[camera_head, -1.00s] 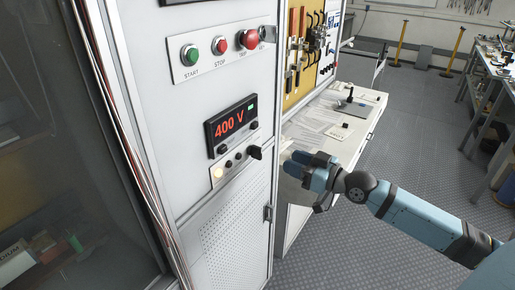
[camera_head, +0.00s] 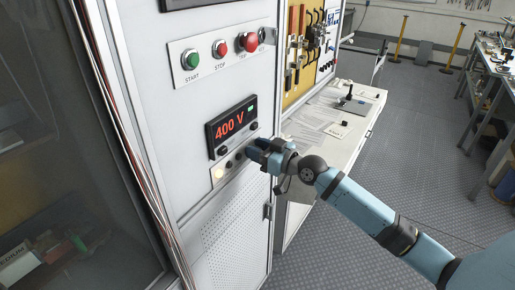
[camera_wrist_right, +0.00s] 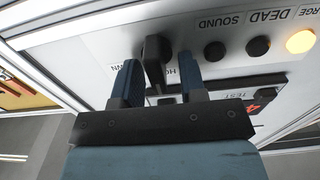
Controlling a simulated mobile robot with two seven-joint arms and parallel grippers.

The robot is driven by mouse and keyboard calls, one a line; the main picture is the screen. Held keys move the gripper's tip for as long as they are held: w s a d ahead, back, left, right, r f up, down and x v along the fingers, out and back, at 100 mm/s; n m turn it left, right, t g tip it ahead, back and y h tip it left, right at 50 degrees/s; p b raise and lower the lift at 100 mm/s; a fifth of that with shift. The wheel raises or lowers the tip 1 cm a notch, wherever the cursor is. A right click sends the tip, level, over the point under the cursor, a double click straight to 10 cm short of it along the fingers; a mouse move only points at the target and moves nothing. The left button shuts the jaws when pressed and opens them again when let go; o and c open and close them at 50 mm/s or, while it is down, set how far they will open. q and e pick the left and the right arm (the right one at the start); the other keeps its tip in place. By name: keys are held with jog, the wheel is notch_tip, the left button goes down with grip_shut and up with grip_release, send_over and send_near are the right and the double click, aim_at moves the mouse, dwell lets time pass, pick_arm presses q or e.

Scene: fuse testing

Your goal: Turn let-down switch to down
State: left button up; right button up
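The let-down switch is a black knob (camera_wrist_right: 154,52) on the white panel, seen in the right wrist view between partly covered lettering. My right gripper (camera_wrist_right: 158,64) is open, with one blue finger on each side of the knob. A gap shows beside the knob, and I cannot tell whether either finger touches it. In the head view my right gripper (camera_head: 257,152) is at the panel below the red 400 V display (camera_head: 230,126), and it hides the knob. My left gripper is not in view.
Small black buttons (camera_wrist_right: 214,51) and a lit yellow lamp (camera_wrist_right: 300,41) sit in the same row as the knob. START (camera_head: 190,59), STOP and a larger red button are above. A white bench (camera_head: 352,140) with papers stands right of the cabinet.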

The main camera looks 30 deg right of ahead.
jog(key=c, duration=0.6)
jog(key=shift+d+m, duration=0.1)
jog(key=shift+m, duration=0.2)
jog(key=shift+d+r+m+p, duration=0.1)
jog(key=shift+m+p, duration=0.5)
jog(key=shift+m, duration=0.5)
jog(key=m, duration=0.2)
jog(key=shift+w+d+m+p, duration=0.15)
jog(key=shift+m+p, duration=0.15)
jog(key=shift+p, duration=0.1)
jog(key=m, duration=0.4)
jog(key=shift+d+f+p, duration=0.25)
jog(key=shift+f+p, duration=0.05)
jog(key=shift+p, duration=0.05)
jog(key=shift+w+f+m, duration=0.1)
jog(key=shift+f+m, duration=0.05)
jog(key=shift+m, duration=1.05)
